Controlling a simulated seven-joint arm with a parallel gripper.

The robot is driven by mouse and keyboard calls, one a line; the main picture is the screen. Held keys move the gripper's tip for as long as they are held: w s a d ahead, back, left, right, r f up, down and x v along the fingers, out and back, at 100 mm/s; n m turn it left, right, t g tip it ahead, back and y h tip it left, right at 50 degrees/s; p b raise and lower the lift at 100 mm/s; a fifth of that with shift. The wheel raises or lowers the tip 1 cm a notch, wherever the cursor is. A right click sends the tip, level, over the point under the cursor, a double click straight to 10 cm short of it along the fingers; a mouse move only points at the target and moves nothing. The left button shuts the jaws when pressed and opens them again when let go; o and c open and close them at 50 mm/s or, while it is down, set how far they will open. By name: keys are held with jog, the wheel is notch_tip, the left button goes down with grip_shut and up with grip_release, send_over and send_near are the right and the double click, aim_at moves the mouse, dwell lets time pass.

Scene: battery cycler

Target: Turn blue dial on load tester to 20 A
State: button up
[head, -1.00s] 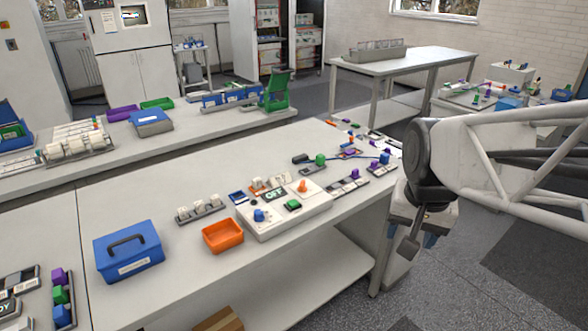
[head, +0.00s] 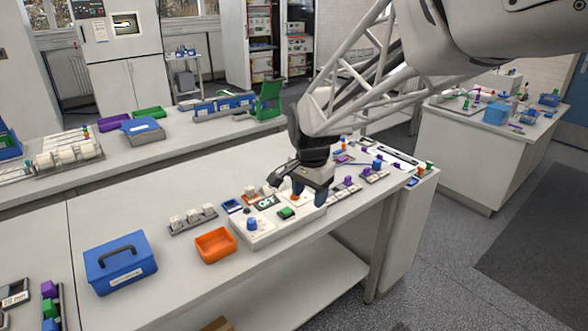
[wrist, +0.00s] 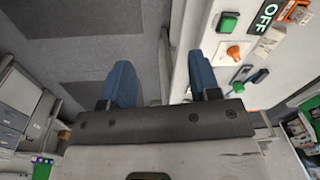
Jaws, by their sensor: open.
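The load tester (head: 262,241) is a white box near the front edge of the bench, with an "OFF" display on top. Its blue dial (head: 252,224) sits at the front left of the panel; the dial's setting is too small to read. An orange knob (head: 296,197) and a green button (head: 286,212) are farther right. My gripper (head: 309,196) is over the tester's right end, to the right of the blue dial. In the wrist view its blue fingers (wrist: 164,85) are apart and empty. That view also shows the orange knob (wrist: 233,52) and green button (wrist: 228,23), but not the blue dial.
An orange bin (head: 215,246) stands just left of the tester, and a blue case (head: 120,262) farther left. White blocks on a rack (head: 192,219) lie behind the bin. Several small coloured parts (head: 348,182) lie right of my gripper. Bench is clear between case and rack.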

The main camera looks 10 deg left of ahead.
aim_at(251, 220)
jog(key=w+a+f+m, duration=0.1)
jog(key=w+a+f, duration=0.1)
jog(key=a, duration=0.3)
jog(key=w+a+f+m, duration=0.1)
jog(key=w+a+f, duration=0.1)
jog(key=a+f, duration=0.2)
jog(key=w+a+f+m, duration=0.1)
jog(key=w+a+f, duration=0.1)
jog(key=a, duration=0.6)
jog(key=shift+w+a+f+g, duration=0.15)
jog(key=shift+w+f+g, duration=0.25)
jog(key=shift+w, duration=0.2)
jog(key=shift+f, duration=0.1)
jog(key=shift+f, duration=3.8)
jog(key=c, duration=0.9)
